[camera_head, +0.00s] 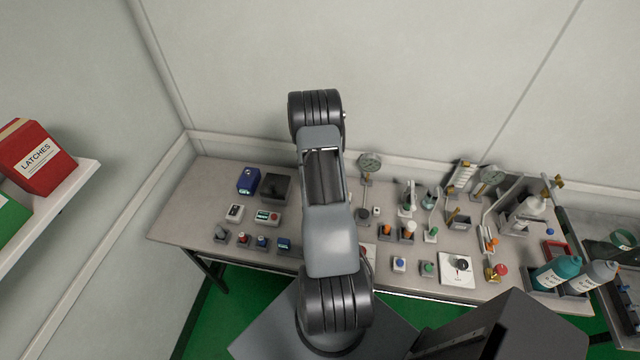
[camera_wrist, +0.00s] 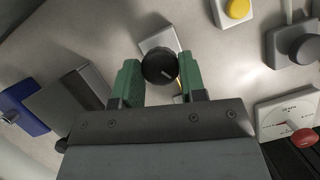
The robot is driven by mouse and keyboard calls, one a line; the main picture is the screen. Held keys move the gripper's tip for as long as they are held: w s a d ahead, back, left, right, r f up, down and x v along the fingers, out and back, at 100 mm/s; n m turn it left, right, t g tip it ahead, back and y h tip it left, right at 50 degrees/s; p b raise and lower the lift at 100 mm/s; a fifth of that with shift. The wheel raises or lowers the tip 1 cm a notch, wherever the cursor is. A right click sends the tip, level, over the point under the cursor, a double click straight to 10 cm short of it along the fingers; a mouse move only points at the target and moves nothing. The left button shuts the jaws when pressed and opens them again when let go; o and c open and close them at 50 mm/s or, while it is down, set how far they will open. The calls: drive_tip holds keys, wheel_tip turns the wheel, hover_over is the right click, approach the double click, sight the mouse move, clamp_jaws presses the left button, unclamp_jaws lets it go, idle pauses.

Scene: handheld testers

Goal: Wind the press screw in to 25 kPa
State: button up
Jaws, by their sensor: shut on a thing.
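The knob sits over a pale block (camera_wrist: 158,38) on the bench. I cannot tell from its look whether it is the press screw. In the head view my arm hides the gripper and the knob.
A blue device (camera_head: 248,180) and a dark open box (camera_head: 276,187) stand left of my arm. A yellow button (camera_wrist: 238,8) and a grey knob (camera_wrist: 302,46) lie right of the gripper. Several small testers and bottles (camera_head: 556,272) crowd the right half of the bench (camera_head: 185,210).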

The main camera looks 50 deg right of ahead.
drive_tip(key=shift+w+d+r, duration=0.15)
drive_tip(key=shift+d+r, duration=0.05)
drive_tip(key=o, duration=0.5)
drive_tip(key=shift+c, duration=0.2)
drive_tip(key=o, duration=0.5)
drive_tip(key=shift+a+f, duration=0.15)
drive_tip(key=shift+c, duration=0.2)
drive_tip(key=v, duration=1.4)
drive_tip(key=shift+f, duration=0.1)
